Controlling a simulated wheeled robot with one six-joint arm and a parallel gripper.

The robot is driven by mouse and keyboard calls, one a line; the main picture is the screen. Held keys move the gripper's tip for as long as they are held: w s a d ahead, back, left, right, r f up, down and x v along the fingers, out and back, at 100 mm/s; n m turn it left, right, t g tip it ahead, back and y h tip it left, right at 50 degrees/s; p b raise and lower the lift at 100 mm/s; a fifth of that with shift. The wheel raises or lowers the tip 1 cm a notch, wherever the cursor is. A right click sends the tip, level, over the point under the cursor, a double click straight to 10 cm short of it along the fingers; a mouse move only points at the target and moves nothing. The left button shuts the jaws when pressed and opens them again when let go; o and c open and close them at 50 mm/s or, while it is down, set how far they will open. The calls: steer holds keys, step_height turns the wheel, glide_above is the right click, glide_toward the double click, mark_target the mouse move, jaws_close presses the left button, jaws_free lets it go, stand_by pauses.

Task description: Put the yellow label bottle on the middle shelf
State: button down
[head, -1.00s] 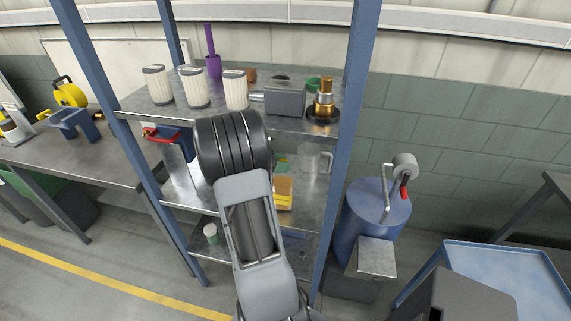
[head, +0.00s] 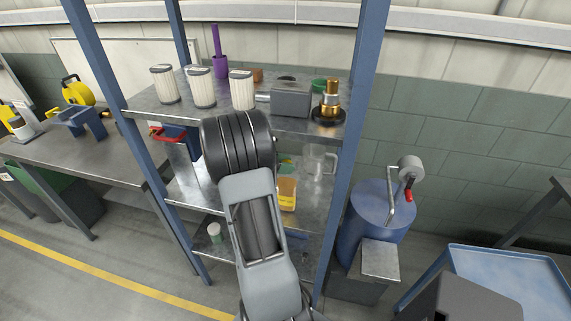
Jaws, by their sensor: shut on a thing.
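The yellow label bottle (head: 287,194) is amber with a yellow band low on its side. In the head view it shows at the level of the middle shelf (head: 315,196), just right of my arm, which covers part of it. I cannot tell whether its base touches the shelf. My arm reaches in front of the rack, and its dark joint and grey link hide much of the middle shelf. My gripper is hidden behind the arm, so its fingers and their hold cannot be seen.
Filters (head: 201,87), a grey pump (head: 290,100) and a brass part (head: 330,103) stand on the upper shelf. A clear jug (head: 320,160) is right of the bottle. Blue posts (head: 362,100) frame the rack. A blue drum (head: 376,222) stands to the right.

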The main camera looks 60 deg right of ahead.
steer(key=shift+f, duration=0.1)
steer(key=c, duration=0.7)
jaws_free()
steer(key=shift+f, duration=0.1)
steer(key=shift+a, duration=0.1)
steer(key=w+a+b, duration=0.1)
steer(key=w+a, duration=0.3)
steer(key=w+a+r+b, duration=0.1)
steer(key=w+a, duration=0.2)
steer(key=w, duration=0.1)
steer(key=w+a+r+b, duration=0.1)
steer(key=w+a, duration=0.2)
steer(key=a, duration=0.1)
steer(key=shift+w+a, duration=0.3)
steer(key=shift+w, duration=0.1)
jaws_close()
stand_by(0.8)
